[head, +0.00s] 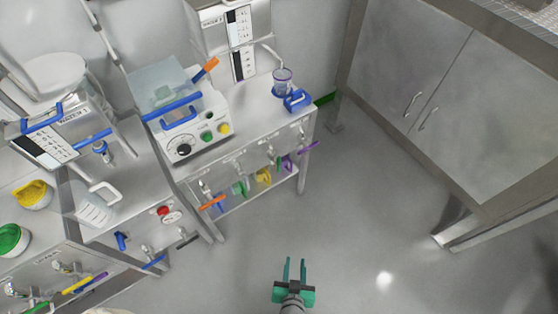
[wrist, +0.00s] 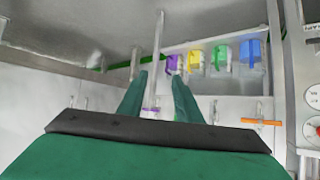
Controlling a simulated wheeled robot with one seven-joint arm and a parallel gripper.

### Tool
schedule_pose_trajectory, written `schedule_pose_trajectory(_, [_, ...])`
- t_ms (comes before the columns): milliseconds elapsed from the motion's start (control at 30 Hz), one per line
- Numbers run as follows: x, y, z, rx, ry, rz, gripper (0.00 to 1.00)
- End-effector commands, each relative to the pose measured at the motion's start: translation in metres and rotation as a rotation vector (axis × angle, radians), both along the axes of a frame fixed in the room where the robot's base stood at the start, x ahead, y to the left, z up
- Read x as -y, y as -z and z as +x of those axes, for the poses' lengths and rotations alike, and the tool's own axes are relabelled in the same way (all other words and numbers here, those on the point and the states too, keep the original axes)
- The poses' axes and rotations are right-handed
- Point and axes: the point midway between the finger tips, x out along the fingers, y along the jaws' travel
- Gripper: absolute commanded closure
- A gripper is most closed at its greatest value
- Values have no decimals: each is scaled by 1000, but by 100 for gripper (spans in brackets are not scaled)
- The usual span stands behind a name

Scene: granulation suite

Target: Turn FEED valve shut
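Several small valves with coloured lever handles sit on the bench fronts; I cannot read which is labelled FEED. On the middle bench, an orange handle (head: 212,203) is at the left end and a purple handle (head: 308,147) at the right end. In the wrist view the orange handle (wrist: 262,121) is right of my fingers, and the purple handle (wrist: 150,109) shows between them. My gripper (head: 295,267) is green, open and empty, over the floor in front of this bench and apart from the handles.
The left bench has blue (head: 154,262), yellow (head: 77,285) and other handles. A grey cabinet (head: 420,80) stands at right. The floor (head: 345,215) between is clear.

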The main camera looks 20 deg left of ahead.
Motion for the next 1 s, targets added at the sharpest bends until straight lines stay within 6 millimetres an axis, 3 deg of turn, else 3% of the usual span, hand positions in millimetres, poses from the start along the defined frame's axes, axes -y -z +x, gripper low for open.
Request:
schedule_pose_trajectory(100, [-15, 28, 42, -15, -92, 43, 69])
schedule_pose_trajectory(200, [-29, 40, 75, -6, -182, 85, 69])
schedule_pose_trajectory(367, [-54, 37, 135, 65, -339, 159, 69])
schedule_pose_trajectory(500, [-73, 13, 188, 185, -477, 221, 69])
schedule_pose_trajectory(700, [-86, -39, 248, 391, -620, 281, 69])
schedule_pose_trajectory(833, [-88, -65, 269, 490, -668, 299, 69])
schedule_pose_trajectory(1000, [-91, -79, 280, 543, -690, 305, 69])
